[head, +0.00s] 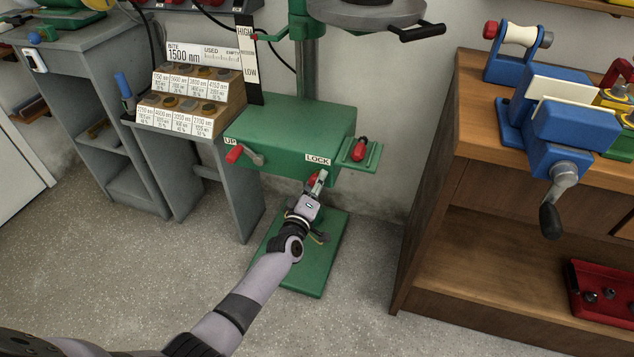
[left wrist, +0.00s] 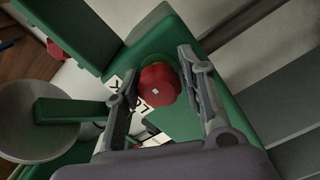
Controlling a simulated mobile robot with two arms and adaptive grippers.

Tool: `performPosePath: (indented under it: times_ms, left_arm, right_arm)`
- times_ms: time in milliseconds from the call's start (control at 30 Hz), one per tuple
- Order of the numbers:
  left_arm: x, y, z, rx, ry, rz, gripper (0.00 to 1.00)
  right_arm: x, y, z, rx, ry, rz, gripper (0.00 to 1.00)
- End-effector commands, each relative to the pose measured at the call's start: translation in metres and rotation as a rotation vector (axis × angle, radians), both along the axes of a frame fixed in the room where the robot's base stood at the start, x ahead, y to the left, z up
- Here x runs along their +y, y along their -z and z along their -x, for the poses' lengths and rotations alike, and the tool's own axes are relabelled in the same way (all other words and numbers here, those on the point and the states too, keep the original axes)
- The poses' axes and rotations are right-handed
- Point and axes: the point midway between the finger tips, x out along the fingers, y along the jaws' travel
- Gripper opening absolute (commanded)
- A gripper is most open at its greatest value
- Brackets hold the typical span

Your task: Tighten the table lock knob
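The table lock knob (left wrist: 160,87) is a red, rounded knob on the front of the green machine table, below the LOCK label (head: 318,160). In the left wrist view it lies between the two grey fingers of my left gripper (left wrist: 161,92). The fingers stand apart on either side of the knob, with a narrow gap showing at the right finger. In the head view my left gripper (head: 317,182) is at the front of the green table (head: 290,135) and mostly hides the knob. My right gripper is not in view.
A red-handled UP crank (head: 240,154) is on the table front at left. Another red handle (head: 360,149) sits on a green bracket at right. A stand of labelled bits (head: 190,100) is on the left. A wooden workbench (head: 470,110) with a blue vise (head: 565,125) is at right.

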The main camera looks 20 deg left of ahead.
Motion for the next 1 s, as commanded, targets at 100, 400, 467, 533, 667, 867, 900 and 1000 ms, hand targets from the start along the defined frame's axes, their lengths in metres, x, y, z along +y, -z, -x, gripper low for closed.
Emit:
performPosePath:
  times_ms: [100, 400, 467, 533, 667, 867, 900, 1000]
  left_arm:
    - [0.000, 0.002, 0.001, 0.004, 0.000, 0.000, 0.45]
    - [0.000, -0.001, -0.001, -0.001, 0.000, 0.001, 0.54]
    - [0.001, -0.001, -0.001, -0.001, 0.000, 0.001, 0.54]
    - [0.001, -0.001, 0.000, -0.003, -0.001, 0.001, 0.54]
    - [0.000, -0.001, 0.007, -0.002, 0.000, 0.002, 0.54]
    - [0.001, 0.000, 0.040, 0.000, 0.000, 0.004, 0.54]
    - [0.002, 0.000, 0.048, -0.001, -0.002, 0.003, 0.54]
    - [0.003, 0.001, 0.070, 0.001, 0.000, 0.002, 0.54]
  right_arm:
    - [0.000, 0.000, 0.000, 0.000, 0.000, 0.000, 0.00]
    - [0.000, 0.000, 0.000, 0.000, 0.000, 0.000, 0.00]
    - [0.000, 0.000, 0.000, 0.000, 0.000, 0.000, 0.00]
    - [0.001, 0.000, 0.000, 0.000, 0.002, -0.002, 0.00]
    - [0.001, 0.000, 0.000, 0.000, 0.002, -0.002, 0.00]
    - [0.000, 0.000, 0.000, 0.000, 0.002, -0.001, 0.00]
    - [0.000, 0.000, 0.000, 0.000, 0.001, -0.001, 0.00]
    - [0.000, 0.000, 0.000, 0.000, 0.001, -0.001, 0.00]
